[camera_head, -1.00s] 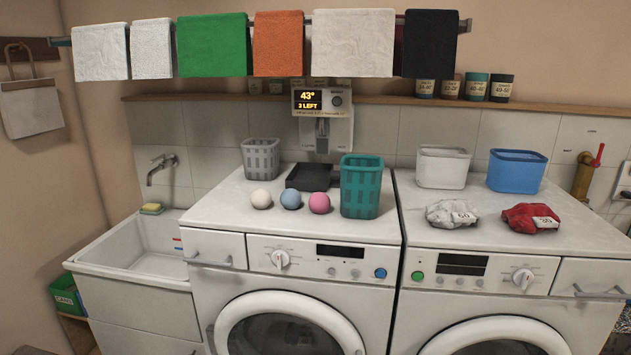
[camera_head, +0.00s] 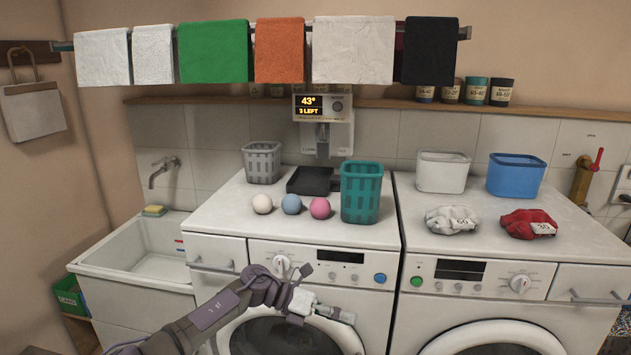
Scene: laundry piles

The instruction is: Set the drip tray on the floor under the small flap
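The drip tray appears to be the shallow black tray (camera_head: 312,181) on top of the left washing machine (camera_head: 215,211), behind the balls and left of the teal basket. It lies flat and nothing holds it. My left gripper (camera_head: 345,316) is in front of that machine, over the upper part of its round door, well apart from the tray. Its fingers are small and seen side-on, so I cannot tell whether they are open. No small flap shows; the lower fronts of the machines and the floor below them are out of frame. My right gripper is out of view.
White, blue and pink balls (camera_head: 320,208) lie in front of the tray. A teal basket (camera_head: 361,193) and a grey basket (camera_head: 262,163) flank it. A dispenser (camera_head: 323,125) stands close behind. A sink (camera_head: 140,259) is at left, a second machine (camera_head: 510,230) at right.

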